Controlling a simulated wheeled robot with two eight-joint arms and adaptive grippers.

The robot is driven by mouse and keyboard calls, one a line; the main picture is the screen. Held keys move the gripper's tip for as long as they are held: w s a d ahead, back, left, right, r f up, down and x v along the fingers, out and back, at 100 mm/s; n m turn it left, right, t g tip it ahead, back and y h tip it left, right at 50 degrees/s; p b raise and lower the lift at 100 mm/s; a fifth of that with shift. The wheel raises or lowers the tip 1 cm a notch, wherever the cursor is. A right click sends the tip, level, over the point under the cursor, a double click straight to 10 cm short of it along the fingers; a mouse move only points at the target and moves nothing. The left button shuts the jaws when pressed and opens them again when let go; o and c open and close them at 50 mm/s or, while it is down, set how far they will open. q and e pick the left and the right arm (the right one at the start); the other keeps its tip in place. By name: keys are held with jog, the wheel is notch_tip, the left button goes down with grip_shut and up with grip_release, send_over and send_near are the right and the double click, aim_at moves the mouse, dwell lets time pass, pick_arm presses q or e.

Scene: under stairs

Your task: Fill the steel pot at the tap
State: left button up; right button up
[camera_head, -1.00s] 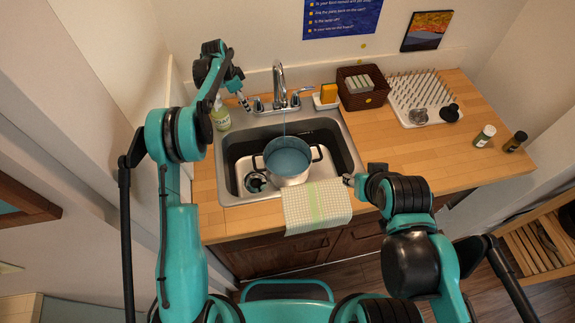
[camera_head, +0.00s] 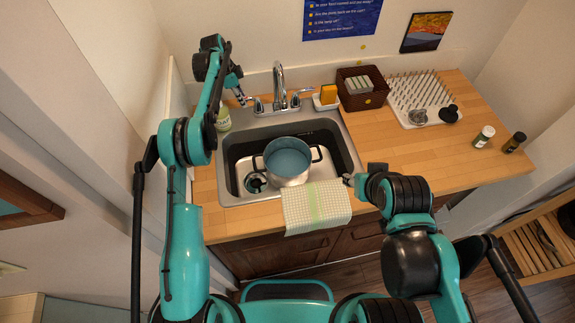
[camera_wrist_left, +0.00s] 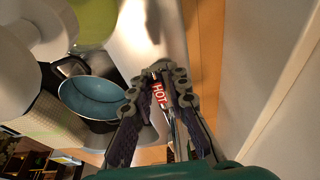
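The steel pot (camera_head: 288,178) stands upright in the sink basin (camera_head: 234,150), its two dark handles out to the sides. A flat blue surface, like water, shows inside near its rim; the left wrist view also shows the pot (camera_wrist_left: 92,98). The tap spout (camera_head: 279,80) hangs above it, and no stream shows. My left gripper (camera_head: 243,101) is at the tap's left handle. In the left wrist view its fingers (camera_wrist_left: 160,88) stand apart on either side of the red HOT handle (camera_wrist_left: 159,94). My right gripper (camera_head: 348,180) is by the sink's front right corner; its fingers are too small to read.
A checked towel (camera_head: 317,206) hangs over the sink's front edge. A soap bottle (camera_head: 222,118) stands left of the sink, beside my left arm. A sponge dish (camera_head: 326,102), brown basket (camera_head: 362,99) and drying rack (camera_head: 421,98) are behind right. The right counter (camera_head: 400,150) is mostly clear.

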pick_arm(q)
jog(key=o, duration=1.1)
jog(key=shift+w, duration=0.1)
jog(key=shift+c, duration=0.2)
notch_tip(320, 180, up, 7)
jog(key=p, duration=0.3)
jog(key=shift+p, duration=0.4)
